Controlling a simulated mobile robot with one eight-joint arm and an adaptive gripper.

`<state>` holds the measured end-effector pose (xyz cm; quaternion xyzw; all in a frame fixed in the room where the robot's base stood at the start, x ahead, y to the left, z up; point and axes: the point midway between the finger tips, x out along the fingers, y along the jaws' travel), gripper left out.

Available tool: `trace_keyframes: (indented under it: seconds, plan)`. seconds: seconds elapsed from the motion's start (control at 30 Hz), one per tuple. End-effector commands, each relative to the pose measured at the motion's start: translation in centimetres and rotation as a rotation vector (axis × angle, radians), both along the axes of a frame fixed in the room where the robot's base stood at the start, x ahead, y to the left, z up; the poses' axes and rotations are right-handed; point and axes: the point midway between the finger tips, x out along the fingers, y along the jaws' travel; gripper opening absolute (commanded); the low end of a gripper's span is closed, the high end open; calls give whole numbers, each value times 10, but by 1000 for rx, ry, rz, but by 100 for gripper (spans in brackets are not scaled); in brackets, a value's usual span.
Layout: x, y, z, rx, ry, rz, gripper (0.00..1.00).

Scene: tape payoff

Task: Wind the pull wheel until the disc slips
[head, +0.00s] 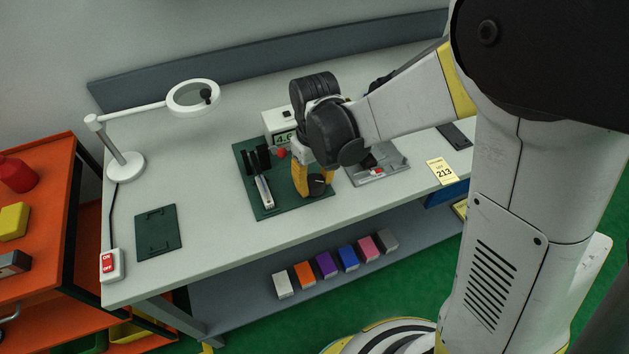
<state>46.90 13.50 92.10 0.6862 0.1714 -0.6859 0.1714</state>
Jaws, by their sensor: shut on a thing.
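My gripper (315,193) is over the front right part of a dark green fixture board, its orange-yellow fingers pointing down. It is shut on a small dark round part (317,183), which looks like the pull wheel; the fingers hide some of it. On the left of the board (246,178), a black upright holder (256,160) stands by a long pale bar (264,192). A small red part (282,153) sits behind the fingers. The disc cannot be made out for certain. A white box with a digital readout (283,125) stands behind; its number is partly covered.
A grey tray (393,168) lies right of the board, near a yellow card marked 213 (441,171). A magnifier lamp (125,165), green mat (158,232) and red-switch box (111,265) are at left. Several coloured boxes (327,265) sit on the lower shelf.

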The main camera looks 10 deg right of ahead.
Motion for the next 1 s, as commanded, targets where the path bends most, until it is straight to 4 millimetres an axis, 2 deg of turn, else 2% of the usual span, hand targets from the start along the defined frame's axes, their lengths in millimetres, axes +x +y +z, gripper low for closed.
trace_keyframes:
  seconds: [0.5,0.53,0.6,0.87,1.0]
  plan:
    - [0,0,0,0,1,-19,11]
    - [0,0,0,0,1,-19,50]
    - [0,0,0,0,1,-18,67]
    - [0,0,0,0,0,-18,67]
    - [0,0,9,0,0,-18,67]
